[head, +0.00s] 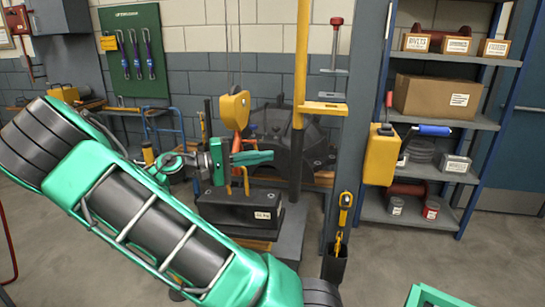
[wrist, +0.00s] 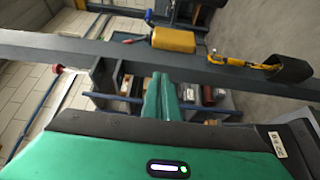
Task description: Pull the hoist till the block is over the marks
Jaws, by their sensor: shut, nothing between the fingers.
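In the head view a yellow hoist block (head: 235,108) hangs on thin lines, with an orange hook below it. A dark block with a white label (head: 225,208) is under the hook, on a low support. Orange straps show between hook and block, partly hidden by my gripper. My gripper (head: 268,156) has its green fingers shut and empty, in front of the straps above the block. In the wrist view the fingers (wrist: 160,97) are together, and the block's labelled end (wrist: 290,146) shows at lower right. I cannot make out the marks.
A grey post (head: 350,130) stands right of the block; a yellow control with chain (head: 345,208) hangs on it above a black pouch (head: 334,265). A yellow box (head: 381,155) is beside the post. Shelves (head: 440,120) stand at right.

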